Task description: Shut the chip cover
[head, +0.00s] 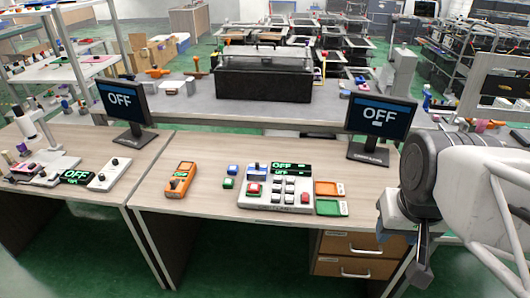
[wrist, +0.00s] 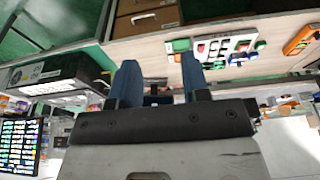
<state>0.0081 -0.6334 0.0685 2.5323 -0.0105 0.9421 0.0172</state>
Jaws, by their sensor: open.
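A light-grey control panel (head: 275,195) with several buttons and a lit green OFF display sits on the wooden desk. A small blue upright piece (head: 256,171) stands at its back left; I cannot tell whether this is the chip cover. The panel also shows turned around in the wrist view (wrist: 222,48). My gripper (wrist: 159,78) is open, with nothing between its blue fingers.
An orange handheld device (head: 180,180) lies left of the panel. Orange (head: 328,188) and green (head: 331,208) trays lie right of it. Monitors reading OFF stand at the left (head: 122,104) and right (head: 380,122). A long black case (head: 263,80) sits on the back table.

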